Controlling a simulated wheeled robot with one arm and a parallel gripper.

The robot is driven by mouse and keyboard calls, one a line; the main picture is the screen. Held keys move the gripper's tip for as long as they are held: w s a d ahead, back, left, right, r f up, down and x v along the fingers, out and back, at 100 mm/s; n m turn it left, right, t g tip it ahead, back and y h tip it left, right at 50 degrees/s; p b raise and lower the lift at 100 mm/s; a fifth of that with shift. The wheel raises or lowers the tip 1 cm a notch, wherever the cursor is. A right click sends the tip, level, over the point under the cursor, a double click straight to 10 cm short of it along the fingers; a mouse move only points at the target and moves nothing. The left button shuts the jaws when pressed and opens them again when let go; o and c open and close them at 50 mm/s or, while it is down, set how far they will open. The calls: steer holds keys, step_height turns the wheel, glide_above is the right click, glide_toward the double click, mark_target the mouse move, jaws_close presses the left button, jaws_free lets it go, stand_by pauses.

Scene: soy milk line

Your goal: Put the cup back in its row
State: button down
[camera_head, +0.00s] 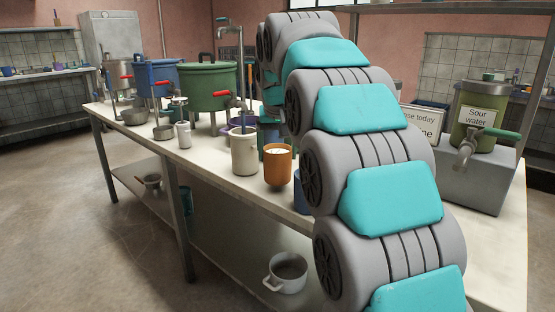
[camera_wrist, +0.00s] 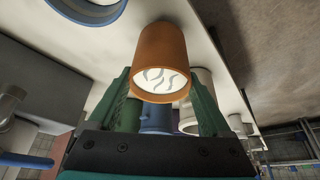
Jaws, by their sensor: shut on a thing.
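The orange cup (camera_head: 278,168) is upright near the front edge of the long table, with pale, wavy-marked contents at its mouth. In the wrist view the orange cup (camera_wrist: 161,50) sits between the two green fingers of my gripper (camera_wrist: 163,95), which is shut on it near the rim. I cannot tell whether its base touches the table. A white cup (camera_head: 243,155) stands just left of it in the head view. A blue cup (camera_head: 300,195) is to its right, mostly hidden by my arm; its blue rim shows in the wrist view (camera_wrist: 92,14).
A green pot (camera_head: 209,88) and a blue pot (camera_head: 155,76) stand farther left on the table. A sour water dispenser (camera_head: 478,115) is at right.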

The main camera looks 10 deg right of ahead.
steer(key=shift+f, duration=1.05)
steer(key=shift+f, duration=0.15)
jaws_free()
steer(key=v, duration=1.2)
